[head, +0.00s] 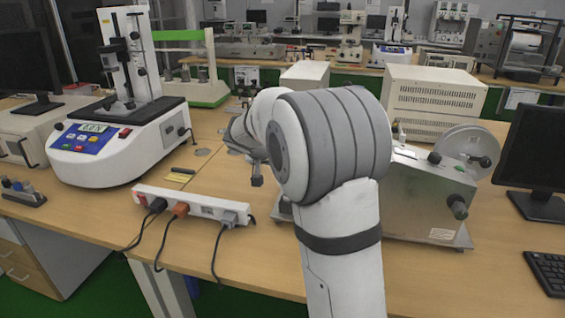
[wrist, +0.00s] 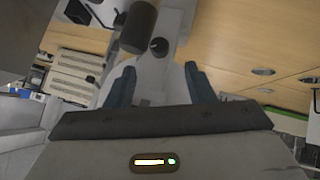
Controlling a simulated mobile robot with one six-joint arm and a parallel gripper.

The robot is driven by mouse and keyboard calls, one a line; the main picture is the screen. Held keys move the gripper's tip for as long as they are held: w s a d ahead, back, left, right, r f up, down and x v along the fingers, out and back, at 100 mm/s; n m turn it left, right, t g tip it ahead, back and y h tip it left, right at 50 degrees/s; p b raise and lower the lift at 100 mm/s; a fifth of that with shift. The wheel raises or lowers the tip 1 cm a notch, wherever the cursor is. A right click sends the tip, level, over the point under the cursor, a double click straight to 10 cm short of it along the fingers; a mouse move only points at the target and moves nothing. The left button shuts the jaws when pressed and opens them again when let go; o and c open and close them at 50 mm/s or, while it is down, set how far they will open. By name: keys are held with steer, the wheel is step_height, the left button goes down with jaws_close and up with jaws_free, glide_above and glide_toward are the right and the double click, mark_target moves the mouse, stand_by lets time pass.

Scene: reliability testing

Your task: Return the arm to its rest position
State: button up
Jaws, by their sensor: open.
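My white and grey arm rises from the bottom of the head view and reaches over the bench, its thick joint in the middle of the picture. My gripper (head: 252,160) is partly hidden behind that joint, above the table between the test stand and the metal machine. In the wrist view my gripper (wrist: 160,80) has its two dark fingers apart, with nothing held between them. A grey machine surface with a dark cylinder and a black knob shows beyond the fingers.
A white force tester (head: 120,142) stands left on the wooden table (head: 225,262). A power strip (head: 190,204) with plugged cables lies at the front edge. A metal machine (head: 425,205) with a disc stands right of my arm, near a monitor (head: 535,150) and keyboard (head: 547,272). A beige box (head: 435,98) stands behind.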

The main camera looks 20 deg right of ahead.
stand_by(0.3)
steer(key=s+a+r+n+g+y+p, duration=0.1)
steer(key=s+a+r+y+p, duration=0.1)
steer(key=s, duration=0.9)
steer(key=s+a+r+n+g+y+p, duration=0.1)
steer(key=s+a+r+n+y+p, duration=0.1)
steer(key=s+p, duration=0.5)
steer(key=s+a+r+n+g+y+p, duration=0.1)
steer(key=s+a+r+p, duration=0.4)
steer(key=s, duration=1.2)
steer(key=a+n+y, duration=0.1)
steer(key=y, duration=0.1)
steer(key=shift+y, duration=0.3)
steer(key=shift+a, duration=0.1)
